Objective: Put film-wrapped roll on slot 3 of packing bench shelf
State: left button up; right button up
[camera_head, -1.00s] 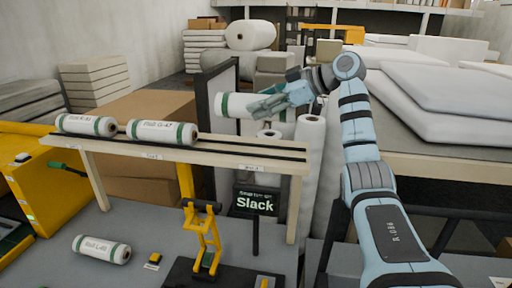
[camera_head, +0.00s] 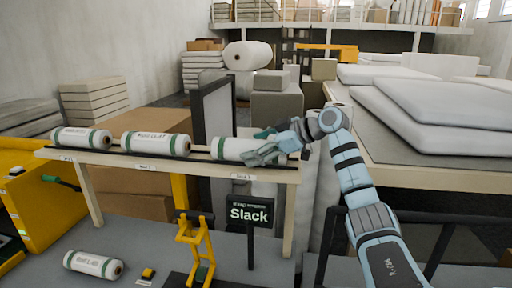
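A white film-wrapped roll (camera_head: 229,149) with green bands lies lengthwise over the right section of the packing bench shelf (camera_head: 200,168), above the slot 3 label. It sits at or just above the shelf rails; I cannot tell whether its full weight rests there. My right gripper (camera_head: 263,146) is around the roll's right part, one finger in front and one behind, and hides that end. Two similar rolls lie on the shelf, one at the left (camera_head: 82,139) and one in the middle (camera_head: 156,144). My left gripper is not in view.
Another roll (camera_head: 92,264) lies on the bench top below the shelf. Padded sheets (camera_head: 440,105) lie on the table at right.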

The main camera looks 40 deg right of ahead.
jog(key=shift+w+a, duration=0.1)
jog(key=shift+a, duration=0.05)
jog(key=shift+r, duration=0.1)
jog(key=b+v, duration=0.2)
jog(key=v, duration=1)
jog(key=shift+r, duration=0.1)
